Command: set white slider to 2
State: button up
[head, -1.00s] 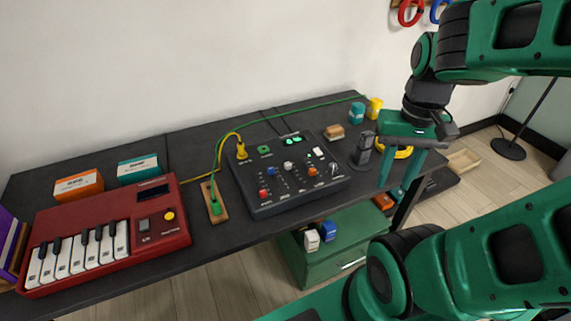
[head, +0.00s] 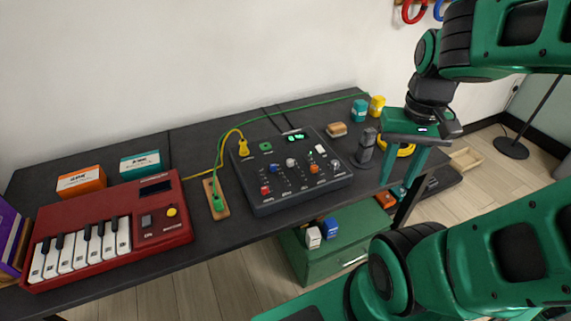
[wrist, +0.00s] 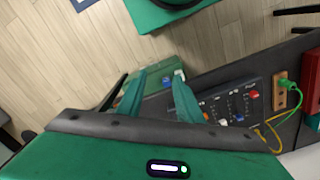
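The white slider (head: 290,162) is a pale cap on the dark control panel (head: 262,209), between a blue cap (head: 274,169) and an orange cap (head: 314,168). A red cap (head: 264,190) sits nearest the panel's front left. The scale marks are too small to read. My gripper (head: 395,186) is open and empty, to the right of the panel near the desk's right end, apart from all the caps. In the wrist view, my gripper (wrist: 160,78) shows two spread fingers, with the white slider (wrist: 222,122) to their right. A finger partly covers the panel there.
A dark upright device (head: 365,148) stands between the panel and my gripper, with a yellow ring (head: 407,150) behind the fingers. A plugged board (head: 221,208) and a red keyboard (head: 110,258) are left of the panel. Cables arch over its back left.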

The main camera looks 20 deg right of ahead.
dwell(0.4)
jog(key=m, duration=1.2)
send_over(289, 161)
notch_tip(289, 161, down, 4)
jog(key=f, duration=1)
jog(key=shift+w+d, duration=0.1)
jog(key=shift+d, duration=0.1)
grip_shut()
jog(key=shift+a, duration=0.1)
